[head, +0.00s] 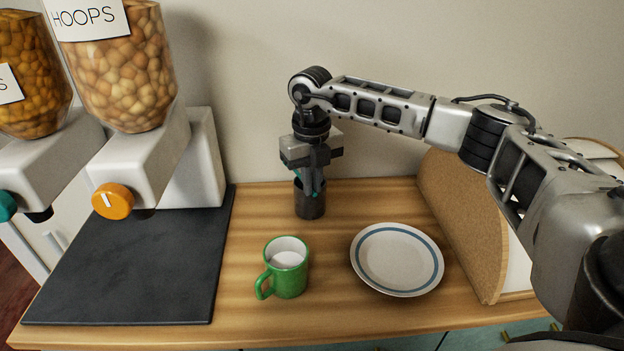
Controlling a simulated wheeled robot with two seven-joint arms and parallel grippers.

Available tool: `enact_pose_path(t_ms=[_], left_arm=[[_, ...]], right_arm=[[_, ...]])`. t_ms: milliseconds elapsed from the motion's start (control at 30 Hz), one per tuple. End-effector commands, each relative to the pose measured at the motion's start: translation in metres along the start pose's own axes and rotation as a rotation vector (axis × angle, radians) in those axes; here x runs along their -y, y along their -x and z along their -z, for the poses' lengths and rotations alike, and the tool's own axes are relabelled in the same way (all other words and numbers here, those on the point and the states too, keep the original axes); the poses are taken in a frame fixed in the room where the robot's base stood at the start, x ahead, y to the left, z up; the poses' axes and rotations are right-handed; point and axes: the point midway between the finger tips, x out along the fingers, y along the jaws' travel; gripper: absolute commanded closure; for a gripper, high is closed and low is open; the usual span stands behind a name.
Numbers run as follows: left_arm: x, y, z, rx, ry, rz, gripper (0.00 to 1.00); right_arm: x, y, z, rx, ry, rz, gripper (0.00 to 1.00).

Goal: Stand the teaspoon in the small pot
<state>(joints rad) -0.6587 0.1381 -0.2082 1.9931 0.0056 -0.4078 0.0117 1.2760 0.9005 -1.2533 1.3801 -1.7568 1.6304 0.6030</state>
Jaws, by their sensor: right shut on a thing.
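The small dark pot (310,206) stands upright at the back of the wooden counter, near the wall. My right gripper (311,184) points straight down over it, its fingers at the pot's mouth. The gripper is shut on the teaspoon, which is mostly hidden by the fingers and the pot wall; I cannot tell how deep it sits or whether it touches the bottom. Small teal parts show at the fingers. My left gripper is not in view.
A green mug (289,279) and a white plate with a blue ring (397,260) stand in front on the counter (335,315). Cereal dispensers (140,165) and a dark mat (130,265) are at left. A cork-faced block (462,215) stands at right, under my arm.

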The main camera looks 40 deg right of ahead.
Motion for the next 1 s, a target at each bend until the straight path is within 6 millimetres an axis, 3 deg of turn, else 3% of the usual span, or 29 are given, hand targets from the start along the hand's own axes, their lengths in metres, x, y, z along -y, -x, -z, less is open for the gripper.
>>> enact_pose_path(t_ms=[333, 400, 433, 767, 1000], left_arm=[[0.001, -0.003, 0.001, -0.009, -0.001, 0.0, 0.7], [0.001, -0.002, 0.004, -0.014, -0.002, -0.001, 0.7], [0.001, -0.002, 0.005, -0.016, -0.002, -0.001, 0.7], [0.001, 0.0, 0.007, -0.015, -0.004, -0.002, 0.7], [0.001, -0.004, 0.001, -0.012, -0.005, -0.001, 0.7]], right_arm=[[0.0, -0.011, 0.0, 0.0, 0.0, 0.0, 1.0], [0.0, -0.01, 0.0, 0.0, 0.0, 0.0, 0.72], [0.0, -0.009, 0.0, 0.0, 0.0, 0.0, 0.7], [0.0, -0.004, 0.0, 0.001, 0.0, -0.001, 0.7], [0.0, 0.032, -0.001, 0.006, 0.0, -0.003, 0.7]])
